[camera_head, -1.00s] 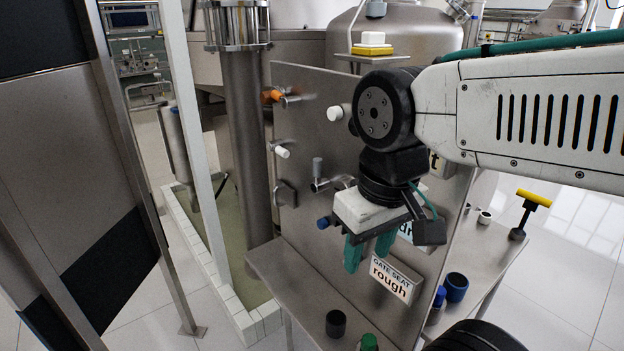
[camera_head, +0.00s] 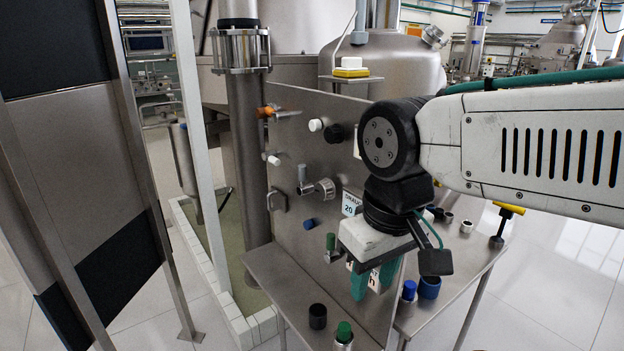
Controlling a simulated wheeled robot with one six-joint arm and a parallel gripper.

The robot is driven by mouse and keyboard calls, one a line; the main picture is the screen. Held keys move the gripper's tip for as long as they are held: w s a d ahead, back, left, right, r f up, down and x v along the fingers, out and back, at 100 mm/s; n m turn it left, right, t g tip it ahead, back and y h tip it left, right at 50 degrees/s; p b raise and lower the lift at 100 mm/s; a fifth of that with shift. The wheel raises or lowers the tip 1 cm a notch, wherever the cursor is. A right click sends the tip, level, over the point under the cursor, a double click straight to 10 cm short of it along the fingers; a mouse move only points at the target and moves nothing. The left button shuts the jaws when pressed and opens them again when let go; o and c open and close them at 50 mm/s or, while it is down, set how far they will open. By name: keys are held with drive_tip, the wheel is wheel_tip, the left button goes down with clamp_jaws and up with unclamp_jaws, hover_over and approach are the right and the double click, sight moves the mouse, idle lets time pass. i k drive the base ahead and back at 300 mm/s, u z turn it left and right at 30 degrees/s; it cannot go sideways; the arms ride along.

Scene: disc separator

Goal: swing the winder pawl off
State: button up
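My gripper (camera_head: 373,278) hangs at the end of my arm, with its green fingers pointing down and a gap between them. It is open and empty, in front of the lower right of an upright steel panel (camera_head: 296,240). I cannot tell which fitting is the winder pawl. The panel carries a grey lever (camera_head: 302,180) beside a round ribbed cap (camera_head: 325,188), a blue knob (camera_head: 309,224) and a green-handled lever (camera_head: 331,245) just left of my gripper. A white label (camera_head: 374,279) is mostly hidden behind the fingers. Whether they touch it is unclear.
An orange handle (camera_head: 266,112) and white knob (camera_head: 315,125) stick out above. A black cup (camera_head: 318,317), green-topped bottle (camera_head: 344,333) and blue cup (camera_head: 429,287) stand below. A yellow T-handle (camera_head: 509,208) stands at right. A steel column (camera_head: 240,150) rises at left.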

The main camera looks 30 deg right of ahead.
sight(303, 189)
drive_tip(key=k, duration=0.6)
drive_tip(key=u, duration=0.95)
drive_tip(key=i, duration=0.7)
drive_tip(key=z, duration=1.1)
drive_tip(key=i, duration=0.5)
drive_tip(key=z, duration=0.05)
